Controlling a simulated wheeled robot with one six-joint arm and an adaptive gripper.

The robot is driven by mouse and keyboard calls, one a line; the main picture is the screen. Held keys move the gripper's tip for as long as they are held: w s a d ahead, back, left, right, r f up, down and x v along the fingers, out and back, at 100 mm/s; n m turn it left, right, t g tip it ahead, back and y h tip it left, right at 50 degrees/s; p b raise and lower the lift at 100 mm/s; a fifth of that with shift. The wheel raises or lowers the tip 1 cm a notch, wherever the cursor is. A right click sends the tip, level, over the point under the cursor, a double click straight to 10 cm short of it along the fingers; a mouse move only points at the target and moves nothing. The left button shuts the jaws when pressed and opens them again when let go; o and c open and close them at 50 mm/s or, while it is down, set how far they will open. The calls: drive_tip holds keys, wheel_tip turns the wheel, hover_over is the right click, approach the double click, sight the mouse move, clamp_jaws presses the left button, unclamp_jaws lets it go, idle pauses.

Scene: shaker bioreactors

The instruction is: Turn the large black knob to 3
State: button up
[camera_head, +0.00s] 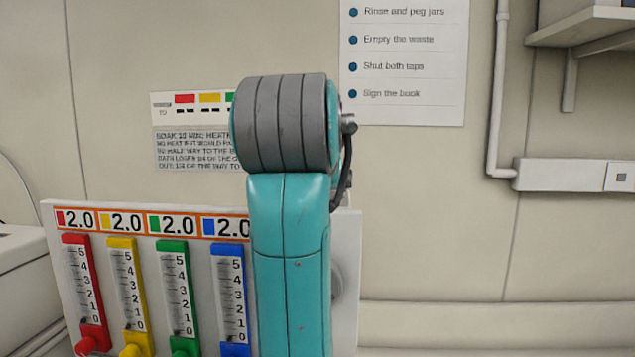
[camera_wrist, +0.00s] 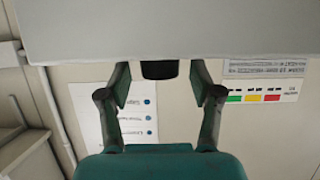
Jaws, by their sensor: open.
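In the wrist view my gripper (camera_wrist: 160,84) is open, its two dark fingers apart with nothing clamped between them. A dark rounded block (camera_wrist: 160,69) shows between the fingertips against the edge of a light grey panel; it looks like the black knob, but its markings and pointer are not visible. In the head view my teal arm covers the right part of the white control panel (camera_head: 347,235) and hides my gripper. A pale round edge (camera_head: 337,283) shows just right of the arm on that panel. The knob's setting cannot be read.
Red (camera_head: 85,290), yellow (camera_head: 128,295), green (camera_head: 176,295) and blue (camera_head: 231,300) sliders stand on the panel's left, each under a 2.0 label. A wall notice (camera_head: 405,60), a shelf (camera_head: 585,25) and a conduit box (camera_head: 560,175) are behind. The right side is open.

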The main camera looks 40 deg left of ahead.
drive_tip(key=v, duration=0.7)
idle(0.5)
